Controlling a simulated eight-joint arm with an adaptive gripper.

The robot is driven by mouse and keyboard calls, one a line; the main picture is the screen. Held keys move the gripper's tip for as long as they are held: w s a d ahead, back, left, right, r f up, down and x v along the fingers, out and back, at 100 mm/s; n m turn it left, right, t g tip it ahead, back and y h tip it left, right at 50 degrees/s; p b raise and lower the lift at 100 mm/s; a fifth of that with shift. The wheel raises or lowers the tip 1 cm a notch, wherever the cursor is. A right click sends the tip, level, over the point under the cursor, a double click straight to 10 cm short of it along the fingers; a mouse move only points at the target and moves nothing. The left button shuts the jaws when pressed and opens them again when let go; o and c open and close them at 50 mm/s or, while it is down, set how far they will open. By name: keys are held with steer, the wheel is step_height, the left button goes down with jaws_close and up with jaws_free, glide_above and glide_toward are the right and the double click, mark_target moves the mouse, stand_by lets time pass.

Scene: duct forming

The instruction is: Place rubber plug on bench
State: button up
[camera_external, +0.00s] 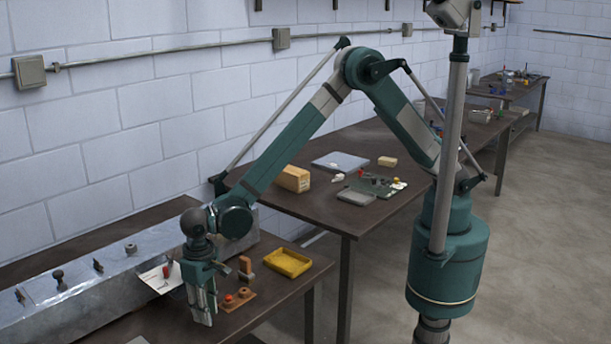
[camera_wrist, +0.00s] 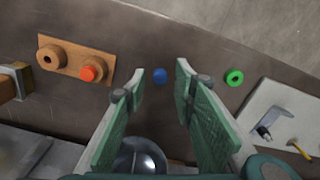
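My gripper (camera_external: 203,308) hangs pointing down over the front of the near bench (camera_external: 255,318). In the wrist view its green fingers (camera_wrist: 160,80) stand apart with nothing clasped between the tips. A small blue round piece (camera_wrist: 160,76) lies on the dark bench top (camera_wrist: 205,40), seen through the gap between the fingers. A red round piece (camera_wrist: 93,69) sits at one of two round bosses on a wooden block (camera_wrist: 70,62); it also shows in the external view (camera_external: 228,298). A green ring (camera_wrist: 234,77) lies right of the fingers. I cannot tell which piece is the rubber plug.
A long metal duct (camera_external: 90,285) with knobs runs along the wall side. A yellow tray (camera_external: 288,262) and an upright wooden piece (camera_external: 245,267) stand right of my gripper. A pale board with tools (camera_wrist: 285,118) lies at right in the wrist view. Bare bench surrounds the blue piece.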

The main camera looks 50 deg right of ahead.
step_height(320, 180, up, 10)
steer(key=shift+p, duration=0.35)
stand_by(0.6)
stand_by(0.5)
